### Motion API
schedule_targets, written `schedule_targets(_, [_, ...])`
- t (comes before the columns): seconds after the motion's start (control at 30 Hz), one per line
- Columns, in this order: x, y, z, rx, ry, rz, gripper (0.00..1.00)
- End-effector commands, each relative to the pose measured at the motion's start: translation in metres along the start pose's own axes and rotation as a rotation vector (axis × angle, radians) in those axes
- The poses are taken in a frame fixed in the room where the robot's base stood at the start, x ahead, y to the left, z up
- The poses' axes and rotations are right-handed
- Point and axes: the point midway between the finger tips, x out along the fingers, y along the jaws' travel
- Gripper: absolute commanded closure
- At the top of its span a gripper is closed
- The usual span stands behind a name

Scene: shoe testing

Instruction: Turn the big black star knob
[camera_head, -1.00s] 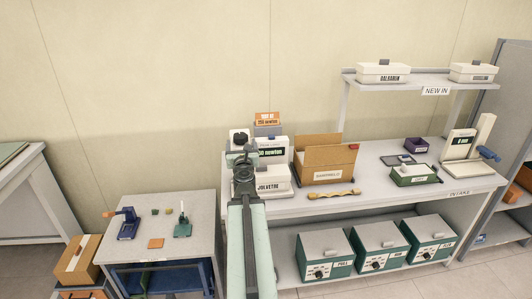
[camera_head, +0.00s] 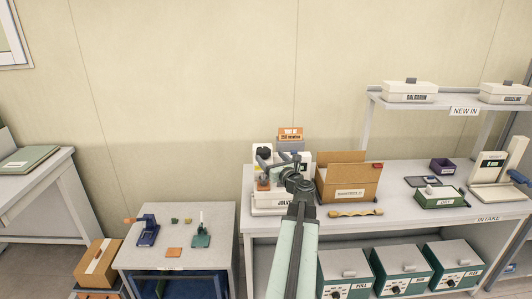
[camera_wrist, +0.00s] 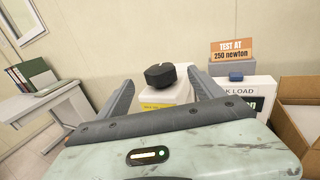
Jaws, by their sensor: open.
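The big black star knob (camera_wrist: 167,75) sits on top of a white machine with a yellow label in the wrist view. In the head view the knob (camera_head: 264,152) shows just beyond my arm's end. My gripper (camera_wrist: 160,94) is open and empty. Its two fingers point toward the machine, one to each side of the knob in the picture, with the knob appearing beyond them. I cannot tell the exact gap. In the head view my gripper (camera_head: 275,177) is partly hidden against the machine.
An orange sign (camera_wrist: 232,50) reading "TEST AT 250 newton" stands right of the knob. A cardboard box (camera_head: 347,180) stands close on the right of the bench. A small blue part (camera_wrist: 236,77) sits on the white load unit (camera_wrist: 259,92). A low grey table (camera_head: 215,221) stands left.

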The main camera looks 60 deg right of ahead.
Motion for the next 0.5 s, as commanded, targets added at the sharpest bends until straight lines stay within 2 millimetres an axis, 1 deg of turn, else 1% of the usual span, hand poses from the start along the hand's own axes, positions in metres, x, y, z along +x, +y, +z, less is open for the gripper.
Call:
schedule_targets(0.13, [0.004, 0.001, 0.0, 0.0, 0.0, 0.002, 0.23])
schedule_targets(0.23, [0.013, 0.0, 0.0, 0.0, 0.0, 0.002, 0.23])
schedule_targets(0.37, [0.036, 0.0, 0.0, 0.0, 0.0, 0.003, 0.23])
schedule_targets(0.5, [0.063, 0.0, 0.0, 0.0, 0.0, 0.003, 0.23])
